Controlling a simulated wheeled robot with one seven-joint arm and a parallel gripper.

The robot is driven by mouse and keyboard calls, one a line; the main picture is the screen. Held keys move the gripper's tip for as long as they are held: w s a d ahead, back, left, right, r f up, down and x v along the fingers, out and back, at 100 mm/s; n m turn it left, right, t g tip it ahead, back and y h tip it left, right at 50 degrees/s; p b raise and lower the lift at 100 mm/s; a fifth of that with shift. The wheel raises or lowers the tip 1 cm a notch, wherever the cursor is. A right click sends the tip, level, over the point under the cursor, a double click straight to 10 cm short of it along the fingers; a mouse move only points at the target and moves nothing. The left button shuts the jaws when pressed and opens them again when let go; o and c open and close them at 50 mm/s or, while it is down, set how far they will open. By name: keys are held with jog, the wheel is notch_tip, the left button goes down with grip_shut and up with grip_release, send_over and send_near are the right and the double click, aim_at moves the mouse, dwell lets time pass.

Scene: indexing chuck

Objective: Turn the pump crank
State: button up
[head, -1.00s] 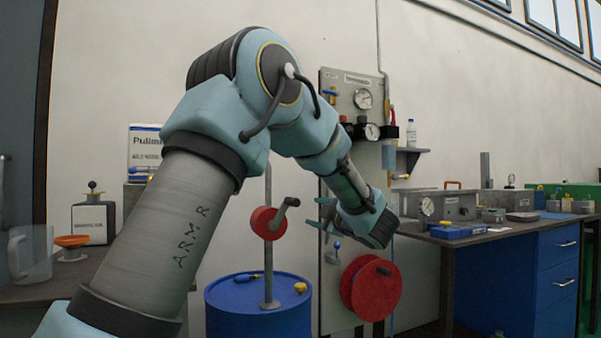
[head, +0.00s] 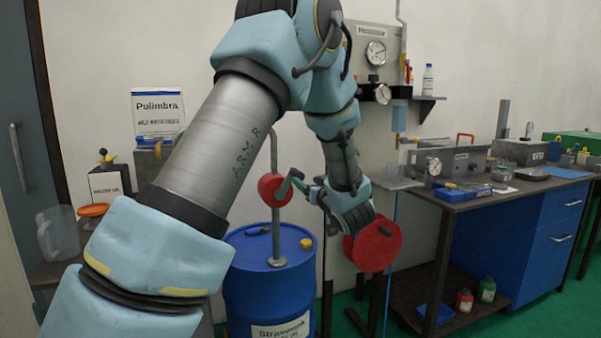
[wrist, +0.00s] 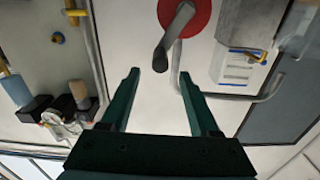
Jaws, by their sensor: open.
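The pump on the blue drum has a red round body (head: 270,189) on a grey upright pipe, with a grey crank (head: 289,182) on its right side. In the wrist view the red body (wrist: 197,14) is at the top, and the crank (wrist: 176,26) slants down to a dark handle (wrist: 160,60). My gripper (head: 308,190) is just right of the crank in the head view. In the wrist view my gripper (wrist: 158,73) is open and empty, with the handle end near the gap between its fingertips. I cannot tell the remaining depth between them.
The blue drum (head: 262,285) stands below, with a yellow piece (head: 306,243) on its lid. A workbench (head: 470,200) stands further right.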

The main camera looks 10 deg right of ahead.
aim_at(301, 177)
jog(key=w, duration=0.2)
jog(key=w+p, duration=0.1)
jog(key=w, duration=0.1)
jog(key=w+a, duration=0.1)
jog(key=w, duration=0.1)
jog(key=shift+w, duration=0.25)
grip_shut()
jog(key=shift+d, duration=0.1)
dwell(1.1)
